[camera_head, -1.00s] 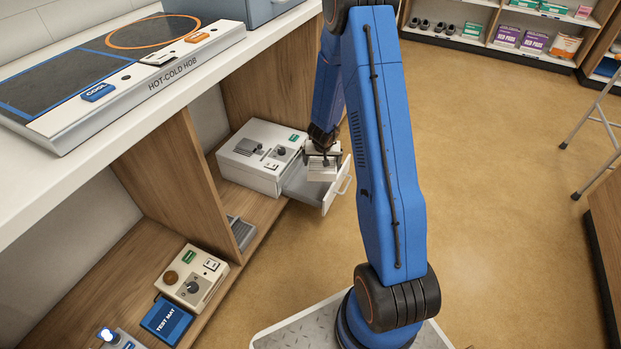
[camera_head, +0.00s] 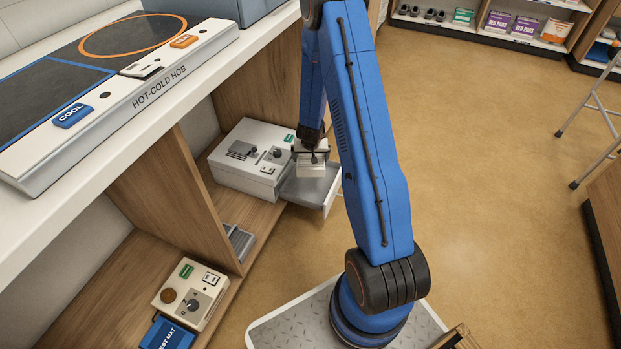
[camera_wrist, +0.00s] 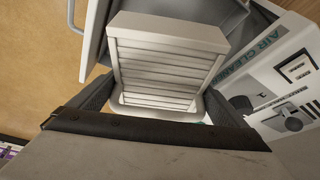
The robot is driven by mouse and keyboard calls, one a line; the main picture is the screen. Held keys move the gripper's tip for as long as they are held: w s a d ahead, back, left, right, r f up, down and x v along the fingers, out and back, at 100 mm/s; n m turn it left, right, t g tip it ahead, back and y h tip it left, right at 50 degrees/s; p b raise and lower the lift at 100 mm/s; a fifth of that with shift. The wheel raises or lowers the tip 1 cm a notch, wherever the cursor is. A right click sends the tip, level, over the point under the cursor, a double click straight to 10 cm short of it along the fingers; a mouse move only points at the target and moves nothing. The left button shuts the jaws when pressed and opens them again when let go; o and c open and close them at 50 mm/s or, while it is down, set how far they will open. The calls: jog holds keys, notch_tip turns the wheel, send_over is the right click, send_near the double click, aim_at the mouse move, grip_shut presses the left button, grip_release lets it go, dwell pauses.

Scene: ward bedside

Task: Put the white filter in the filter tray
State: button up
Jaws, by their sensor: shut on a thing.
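My gripper (camera_head: 312,148) is shut on the white filter (camera_head: 311,170), a pale slatted block. It hangs over the grey filter tray (camera_head: 308,192), which is pulled out of the white air cleaner (camera_head: 238,178). In the wrist view the white filter (camera_wrist: 165,65) shows its slats between the fingers. Part of the tray (camera_wrist: 230,14) shows beyond it, with the tray's white front (camera_wrist: 93,38) at left. The filter hides part of the tray, and I cannot tell how high it is above the tray floor.
The air cleaner stands on a wooden shelf under the counter with the hot-cold hob (camera_head: 150,75). A grey slatted piece (camera_head: 238,242) lies nearer on the shelf.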

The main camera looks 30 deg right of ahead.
notch_tip(320, 180, down, 13)
jog(key=shift+r, duration=0.1)
dwell(0.6)
jog(key=o, duration=0.8)
jog(key=shift+o, duration=0.2)
